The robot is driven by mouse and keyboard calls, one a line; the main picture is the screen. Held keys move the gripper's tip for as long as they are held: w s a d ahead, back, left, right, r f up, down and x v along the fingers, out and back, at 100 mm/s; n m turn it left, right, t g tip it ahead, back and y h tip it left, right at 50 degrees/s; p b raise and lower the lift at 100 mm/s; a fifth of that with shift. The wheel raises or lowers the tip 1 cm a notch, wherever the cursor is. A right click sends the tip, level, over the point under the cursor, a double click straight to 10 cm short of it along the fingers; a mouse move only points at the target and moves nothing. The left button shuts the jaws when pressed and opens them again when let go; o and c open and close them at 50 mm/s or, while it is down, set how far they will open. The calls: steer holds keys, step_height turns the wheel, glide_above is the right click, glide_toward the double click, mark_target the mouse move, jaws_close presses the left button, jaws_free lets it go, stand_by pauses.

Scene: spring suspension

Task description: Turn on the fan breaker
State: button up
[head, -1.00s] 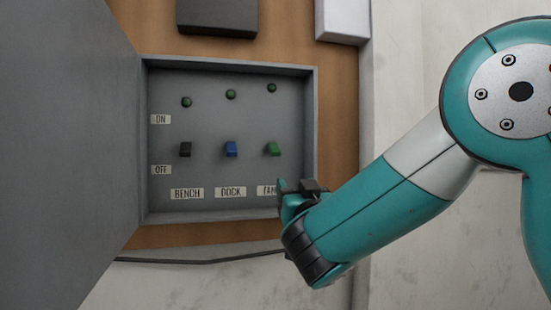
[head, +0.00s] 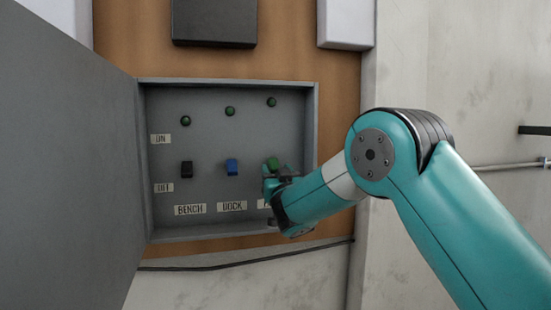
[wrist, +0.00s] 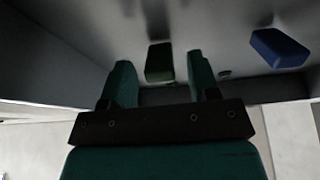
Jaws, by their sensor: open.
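The fan breaker is a green switch (head: 273,163) at the right of a row of three in the open grey panel box (head: 230,88). It stands nearer the OFF label (head: 163,188) than the ON label (head: 161,139). My gripper (head: 272,184) is at the green switch's lower side in the head view and covers most of the FAN label. In the wrist view my gripper (wrist: 160,90) is open, and the green switch (wrist: 160,62) shows between and just beyond its two fingers. I cannot tell whether they touch it.
The blue DOCK switch (head: 232,167) and black BENCH switch (head: 186,169) are to the left. The blue switch also shows in the wrist view (wrist: 279,48). Small green round lamps (head: 230,111) sit above the switches. The open door (head: 70,160) blocks the left side.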

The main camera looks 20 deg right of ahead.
steer(key=shift+w+r, duration=0.2)
steer(key=shift+w, duration=0.3)
steer(key=c, duration=0.9)
